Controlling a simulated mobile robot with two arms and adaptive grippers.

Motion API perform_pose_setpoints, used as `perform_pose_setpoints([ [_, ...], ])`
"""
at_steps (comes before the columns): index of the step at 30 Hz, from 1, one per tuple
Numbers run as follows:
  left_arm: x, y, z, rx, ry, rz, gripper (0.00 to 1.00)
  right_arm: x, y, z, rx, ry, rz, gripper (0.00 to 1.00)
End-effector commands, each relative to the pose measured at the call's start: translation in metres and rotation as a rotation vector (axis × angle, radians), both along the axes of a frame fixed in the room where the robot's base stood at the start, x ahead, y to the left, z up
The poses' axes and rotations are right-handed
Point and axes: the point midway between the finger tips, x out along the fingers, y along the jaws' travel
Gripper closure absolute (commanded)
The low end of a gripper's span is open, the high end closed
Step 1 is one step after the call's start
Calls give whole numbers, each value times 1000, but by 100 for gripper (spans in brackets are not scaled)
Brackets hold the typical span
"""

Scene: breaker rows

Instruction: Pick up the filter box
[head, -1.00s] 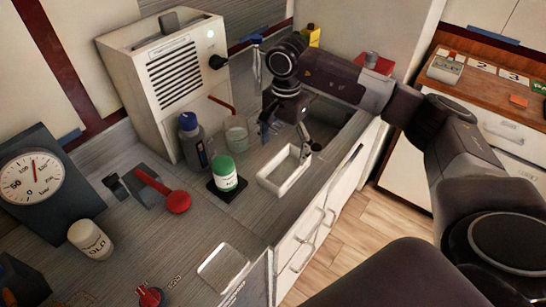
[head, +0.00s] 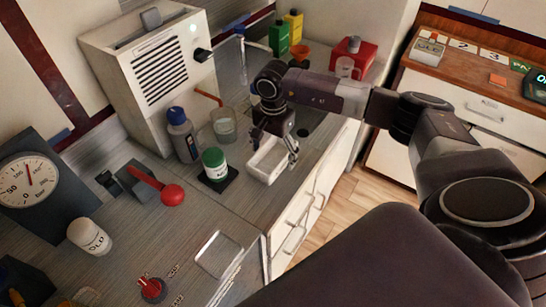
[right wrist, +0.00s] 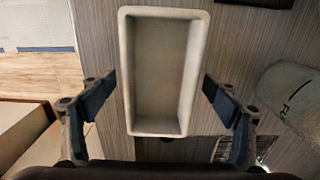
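The filter box, seen as a white, open-topped rectangular box (head: 264,176), stands on the grey counter near its front edge. It fills the middle of the right wrist view (right wrist: 160,131), and its inside looks empty. My right gripper (head: 274,148) is over the far part of the box, pointing down. Its fingers are open, one on each side of the box, as the right wrist view shows (right wrist: 160,82). The left fingertip looks very close to the wall; I cannot tell whether either touches. My left gripper is not in view.
A green-capped jar (head: 214,165) on a dark pad stands just left of the box. A glass beaker (head: 224,125) and a grey bottle (head: 182,135) are behind it. A red-knobbed lever (head: 172,194) is further left. A red box (head: 352,56) stands at the back.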

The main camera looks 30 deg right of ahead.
Motion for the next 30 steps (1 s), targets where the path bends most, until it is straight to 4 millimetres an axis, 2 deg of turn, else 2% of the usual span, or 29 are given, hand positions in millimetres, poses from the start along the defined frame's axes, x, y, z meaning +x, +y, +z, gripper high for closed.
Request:
perform_pose_setpoints([
  [1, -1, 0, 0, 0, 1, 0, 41, 0, 0, 0, 0, 0, 0, 25],
  [12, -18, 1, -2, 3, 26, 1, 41, 0, 0, 1, 0, 0, 0, 66],
  [14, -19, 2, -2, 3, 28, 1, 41, 0, 0, 1, 0, -1, 0, 70],
  [23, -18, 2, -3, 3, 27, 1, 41, 1, 0, 5, 1, -2, 0, 71],
  [26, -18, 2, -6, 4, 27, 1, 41, 2, 0, 14, 1, -4, 0, 71],
  [30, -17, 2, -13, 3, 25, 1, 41, 2, 0, 35, -1, -7, 1, 71],
])
